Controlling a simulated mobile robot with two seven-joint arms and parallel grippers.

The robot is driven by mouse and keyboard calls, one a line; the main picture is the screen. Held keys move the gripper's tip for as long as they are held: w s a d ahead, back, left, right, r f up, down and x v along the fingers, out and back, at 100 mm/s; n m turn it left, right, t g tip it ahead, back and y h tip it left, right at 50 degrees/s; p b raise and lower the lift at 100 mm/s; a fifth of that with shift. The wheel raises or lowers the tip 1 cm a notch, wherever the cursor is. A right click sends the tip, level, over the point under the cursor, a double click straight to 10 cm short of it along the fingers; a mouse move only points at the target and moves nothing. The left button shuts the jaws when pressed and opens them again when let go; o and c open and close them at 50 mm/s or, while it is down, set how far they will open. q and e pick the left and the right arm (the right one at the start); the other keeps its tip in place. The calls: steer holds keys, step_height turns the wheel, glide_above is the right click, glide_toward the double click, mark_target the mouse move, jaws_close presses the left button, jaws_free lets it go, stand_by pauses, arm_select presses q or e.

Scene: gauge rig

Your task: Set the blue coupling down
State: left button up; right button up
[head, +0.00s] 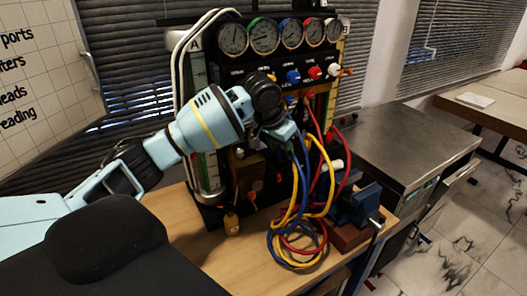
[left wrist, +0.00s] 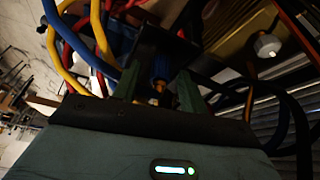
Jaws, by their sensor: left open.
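My left gripper (head: 287,131) reaches in from the left to the front of the gauge rig, by the hoses. In the left wrist view its two dark green fingers (left wrist: 159,92) stand apart. The blue coupling (left wrist: 160,68), with a brass-coloured end, shows between them, with a gap visible on each side. I cannot tell what it rests on. In the head view the gripper and hoses hide the coupling. My right gripper is in neither view.
The gauge rig (head: 223,103) carries a row of gauges and coloured knobs. Red, blue and yellow hoses (head: 300,215) hang in loops onto the wooden bench (head: 210,260). A blue vise (head: 355,205) stands to the right, before a grey metal cabinet (head: 405,140). The bench's front left is clear.

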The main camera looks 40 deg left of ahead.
arm_select(q)
steer(key=v, duration=0.5)
steer(key=s+a, duration=0.1)
steer(key=s, duration=1)
steer(key=shift+s+a+f, duration=0.2)
steer(key=shift+s+a, duration=0.05)
steer(key=shift+s, duration=0.15)
steer(key=shift+f, duration=0.15)
